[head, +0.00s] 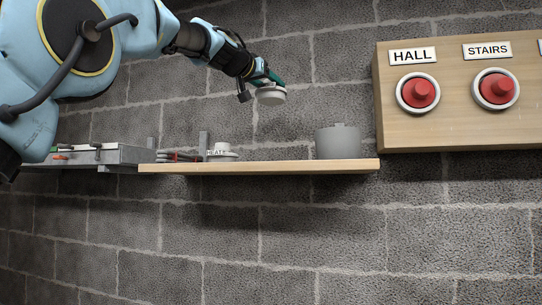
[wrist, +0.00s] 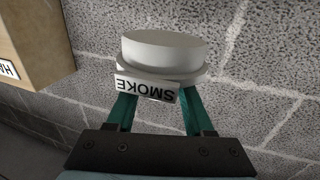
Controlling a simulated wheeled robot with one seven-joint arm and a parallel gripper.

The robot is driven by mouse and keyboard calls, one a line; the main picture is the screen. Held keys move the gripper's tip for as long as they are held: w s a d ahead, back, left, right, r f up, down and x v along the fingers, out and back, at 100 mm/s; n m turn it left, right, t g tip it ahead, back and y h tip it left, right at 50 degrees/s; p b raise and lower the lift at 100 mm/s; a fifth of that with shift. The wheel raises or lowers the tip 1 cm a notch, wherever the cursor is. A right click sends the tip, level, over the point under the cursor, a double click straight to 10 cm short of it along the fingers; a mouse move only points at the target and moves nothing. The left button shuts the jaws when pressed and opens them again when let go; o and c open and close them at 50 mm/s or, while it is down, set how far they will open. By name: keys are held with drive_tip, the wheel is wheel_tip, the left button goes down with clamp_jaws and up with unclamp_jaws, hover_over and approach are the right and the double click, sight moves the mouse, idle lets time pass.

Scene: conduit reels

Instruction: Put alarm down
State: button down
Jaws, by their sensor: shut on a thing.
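The alarm is a white round disc with a label reading SMOKE. It shows in the wrist view (wrist: 165,50), where my gripper (wrist: 155,95) is shut on it with teal fingers. In the head view the alarm (head: 271,95) hangs in the air above the wooden shelf (head: 262,167), clear of it, with my gripper (head: 268,81) just above it. A second white round unit (head: 222,153) with a label, seemingly HEAT, sits on the shelf left of the held alarm.
A grey cylinder (head: 338,142) stands on the shelf's right part. The shelf between it and the heat unit is bare. A wooden panel (head: 455,130) with red buttons marked HALL and STAIRS is on the right. A grey tray (head: 110,155) with tools is on the left.

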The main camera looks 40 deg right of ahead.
drive_tip(key=shift+s+d+f, duration=0.1)
drive_tip(key=shift+s+f, duration=0.05)
wheel_tip(320, 180, down, 14)
drive_tip(key=b, duration=0.6)
wheel_tip(320, 180, down, 4)
drive_tip(key=shift+r+b, duration=0.2)
drive_tip(key=shift+b, duration=1)
drive_tip(key=shift+c, duration=1.4)
unclamp_jaws()
drive_tip(key=shift+f, duration=0.15)
drive_tip(key=b+v, duration=0.4)
drive_tip(key=v, duration=0.6)
drive_tip(key=shift+s+a+r+b, duration=0.25)
drive_tip(key=shift+a+r+b, duration=0.1)
drive_tip(key=shift+b, duration=0.05)
